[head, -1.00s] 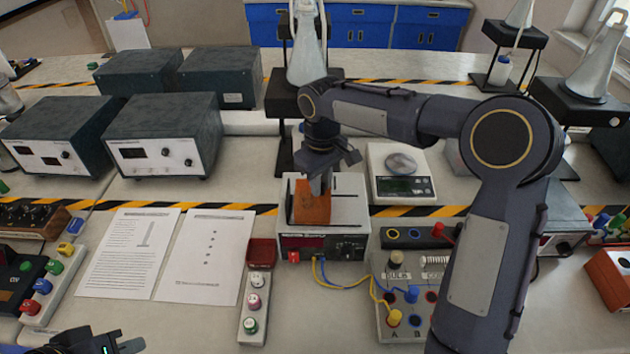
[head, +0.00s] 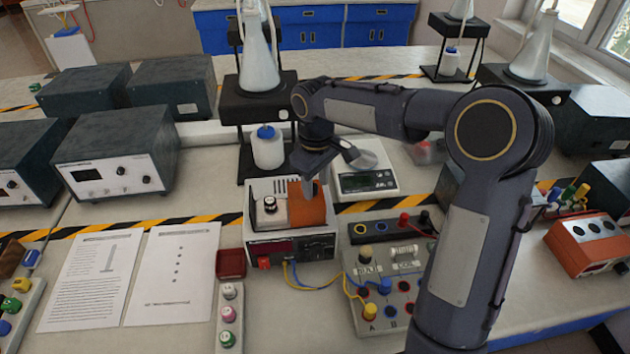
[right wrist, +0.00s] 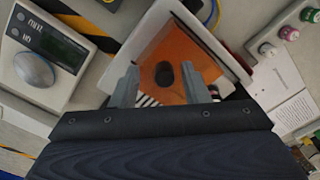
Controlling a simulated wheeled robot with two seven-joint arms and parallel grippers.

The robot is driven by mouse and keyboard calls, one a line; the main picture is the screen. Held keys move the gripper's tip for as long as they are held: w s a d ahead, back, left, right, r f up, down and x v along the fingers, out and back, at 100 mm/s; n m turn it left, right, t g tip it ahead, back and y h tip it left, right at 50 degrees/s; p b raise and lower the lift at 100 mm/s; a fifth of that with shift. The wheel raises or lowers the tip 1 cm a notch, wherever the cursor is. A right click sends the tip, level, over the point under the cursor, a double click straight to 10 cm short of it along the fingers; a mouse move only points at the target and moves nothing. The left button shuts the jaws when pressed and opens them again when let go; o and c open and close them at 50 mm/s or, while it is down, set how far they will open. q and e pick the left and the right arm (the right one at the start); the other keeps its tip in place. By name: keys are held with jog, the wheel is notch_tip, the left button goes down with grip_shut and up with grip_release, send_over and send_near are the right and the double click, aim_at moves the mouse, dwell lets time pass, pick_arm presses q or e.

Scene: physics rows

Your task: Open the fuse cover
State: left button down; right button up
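The fuse cover (head: 308,208) is an orange panel on top of a grey-white power supply box (head: 300,246). It lies on the right part of the box top. To its left a pale area with a dark-capped fuse holder (head: 270,204) is uncovered. My right gripper (head: 309,190) is down at the cover. In the right wrist view its two fingers (right wrist: 160,88) stand apart over the orange cover (right wrist: 178,52), with a dark oval knob or hole (right wrist: 164,73) between them and not touching either. My left gripper is out of view.
A scale (head: 362,181) stands behind the box at right, and a flask stand (head: 262,105) behind it. A terminal board (head: 375,300) with blue and yellow wires is in front at right. Papers (head: 172,272) and a button strip (head: 229,318) lie at left.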

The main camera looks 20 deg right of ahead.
notch_tip(320, 180, up, 8)
jog(key=shift+f, duration=0.1)
dwell(0.4)
dwell(0.5)
